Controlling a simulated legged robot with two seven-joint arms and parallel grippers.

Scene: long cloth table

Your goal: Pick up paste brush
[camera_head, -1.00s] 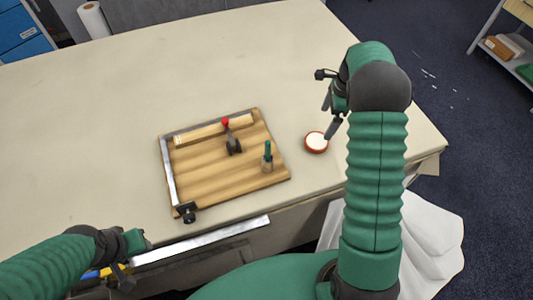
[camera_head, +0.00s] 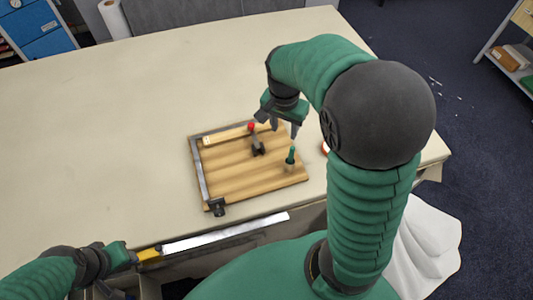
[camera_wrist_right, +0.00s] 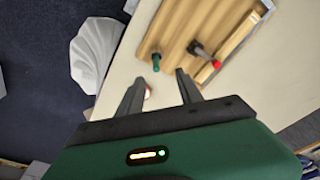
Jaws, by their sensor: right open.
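The paste brush, which I take to be the green-handled piece (camera_head: 290,157), stands upright in a small pale holder at the right side of the wooden board (camera_head: 235,182). Its green handle also shows in the right wrist view (camera_wrist_right: 156,62), just beyond the fingertips and between them. My right gripper (camera_head: 276,124) is open and empty, above the board's far right part, apart from the brush. The same gripper (camera_wrist_right: 159,77) shows spread fingers in the wrist view. My left gripper (camera_head: 135,257) is at the table's front edge by a yellow piece (camera_head: 150,255); its jaw state is unclear.
A red-knobbed dark lever (camera_head: 257,147) stands on the board near the brush. A metal bar with a dark clamp (camera_head: 216,207) edges its left side. A red-rimmed round dish (camera_head: 325,148) is mostly hidden behind my right arm. A metal strip (camera_head: 225,232) lies along the front edge.

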